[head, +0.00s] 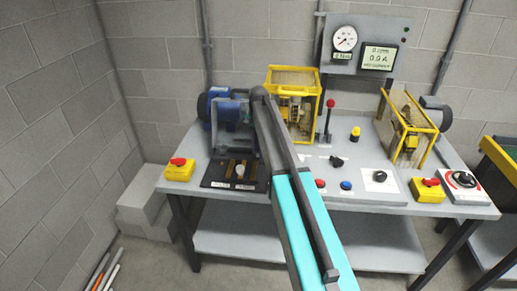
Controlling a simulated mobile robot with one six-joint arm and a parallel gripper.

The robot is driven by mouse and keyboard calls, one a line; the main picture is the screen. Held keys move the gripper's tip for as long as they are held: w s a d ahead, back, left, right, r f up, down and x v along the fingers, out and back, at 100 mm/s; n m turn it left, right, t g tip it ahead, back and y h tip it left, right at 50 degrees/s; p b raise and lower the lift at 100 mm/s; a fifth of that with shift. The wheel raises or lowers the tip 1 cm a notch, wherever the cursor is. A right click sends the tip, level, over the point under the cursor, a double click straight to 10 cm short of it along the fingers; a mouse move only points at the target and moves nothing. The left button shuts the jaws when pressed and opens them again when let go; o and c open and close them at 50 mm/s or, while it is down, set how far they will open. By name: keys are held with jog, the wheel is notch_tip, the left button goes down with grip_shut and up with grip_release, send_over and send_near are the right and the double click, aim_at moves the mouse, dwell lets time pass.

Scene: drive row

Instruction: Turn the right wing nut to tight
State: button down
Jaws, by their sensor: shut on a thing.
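My arm, in turquoise and dark grey, reaches up from the bottom of the head view across the left part of the bench. My gripper cannot be made out; the arm seems to hide it. A black plate (218,184) with small white labels lies at the bench's front left, below the blue motor (222,107). A small pale knob-like piece (240,168) shows on this plate; I cannot tell whether it is a wing nut. No right wing nut can be made out, and the arm covers the right side of the plate. Its turn position does not show.
Yellow guards (291,80) and (403,112) stand on the bench (350,206). Red-topped yellow boxes (179,172) and (427,190) sit at its front corners. A red-knobbed lever (329,120) stands behind the arm. A gauge panel (366,28) rises at the back.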

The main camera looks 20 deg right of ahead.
jog(key=shift+a, duration=0.1)
jog(key=c, duration=1.6)
grip_release()
jog(key=shift+r, duration=0.1)
notch_tip(320, 180, up, 14)
jog(key=b, duration=0.2)
jog(key=shift+b, duration=0.35)
jog(key=shift+f, duration=0.3)
